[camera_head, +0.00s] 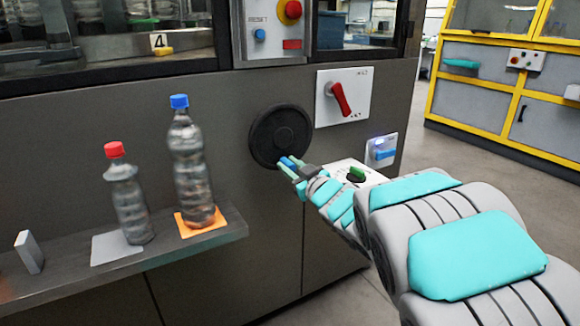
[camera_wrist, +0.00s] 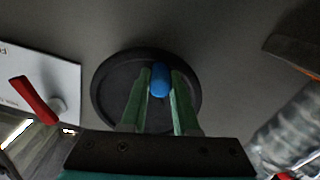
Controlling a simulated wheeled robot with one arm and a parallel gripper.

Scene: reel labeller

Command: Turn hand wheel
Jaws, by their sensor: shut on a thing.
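The hand wheel (camera_head: 280,132) is a round black disc on the grey front panel of the machine. It also shows in the wrist view (camera_wrist: 106,87), filling the middle. A blue handle (camera_wrist: 160,78) sticks out from near its rim; in the head view it is at the lower part of the wheel, mostly covered by my fingers. My gripper (camera_head: 290,165) has its green fingers on either side of the blue handle, shut on it. The fingertips show in the wrist view (camera_wrist: 160,80).
A red rotary switch (camera_head: 341,98) sits right of the wheel, with a green knob (camera_head: 356,174) and a blue switch (camera_head: 384,149) below. A shelf (camera_head: 190,250) at left bears a blue-capped bottle (camera_head: 192,165) and a red-capped bottle (camera_head: 128,200).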

